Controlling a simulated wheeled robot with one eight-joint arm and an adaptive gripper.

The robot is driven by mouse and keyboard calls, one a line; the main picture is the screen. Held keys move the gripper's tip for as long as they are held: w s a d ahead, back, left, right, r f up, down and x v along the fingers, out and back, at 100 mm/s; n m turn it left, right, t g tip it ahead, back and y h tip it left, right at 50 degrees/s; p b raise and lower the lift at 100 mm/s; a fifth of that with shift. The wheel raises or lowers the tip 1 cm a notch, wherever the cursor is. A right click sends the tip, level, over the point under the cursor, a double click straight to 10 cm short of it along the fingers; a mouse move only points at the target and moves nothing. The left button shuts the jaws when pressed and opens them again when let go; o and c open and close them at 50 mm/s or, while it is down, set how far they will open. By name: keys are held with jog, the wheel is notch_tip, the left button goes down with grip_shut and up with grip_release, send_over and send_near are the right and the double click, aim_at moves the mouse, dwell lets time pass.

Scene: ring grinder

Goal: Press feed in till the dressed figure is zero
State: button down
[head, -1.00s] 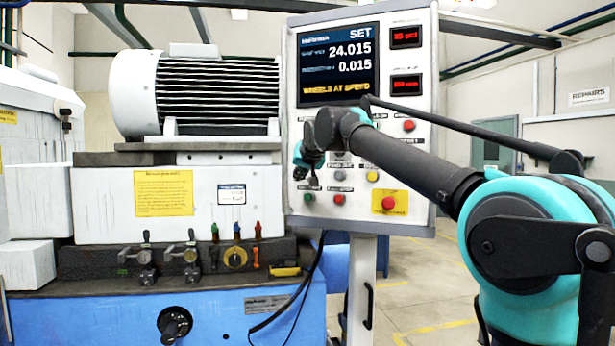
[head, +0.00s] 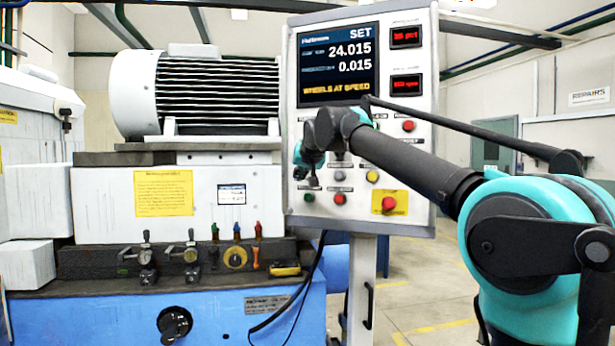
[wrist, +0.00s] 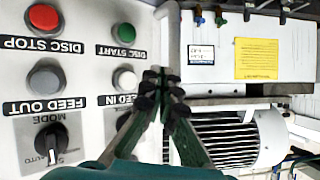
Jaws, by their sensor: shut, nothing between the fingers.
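The control panel's screen (head: 338,65) reads SET, 24.015 on the upper line and 0.015 below, with WHEELS AT SPEED in yellow. The small line labels are blurred. My gripper (head: 313,182) is in front of the panel's lower left and hides the feed in button in the head view. In the wrist view the panel is upside down.
Near it are the grey feed out button (wrist: 44,78), green disc start (wrist: 124,53), red disc stop (wrist: 43,18) and mode knob (wrist: 52,145). A red stop button on yellow (head: 389,204) is lower right. The grinder (head: 110,205) stands left of the panel.

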aim_at(308, 174)
dwell(0.8)
jog(key=s, duration=0.2)
jog(key=s+a, duration=0.1)
jog(key=shift+s, duration=0.35)
jog(key=shift+w, duration=0.1)
jog(key=w+d, duration=0.2)
jog(key=w, duration=0.6)
jog(key=shift+d, duration=0.2)
jog(key=shift+w, duration=0.25)
dwell(1.0)
jog(key=shift+w+d, duration=0.15)
jog(key=shift+w, duration=0.15)
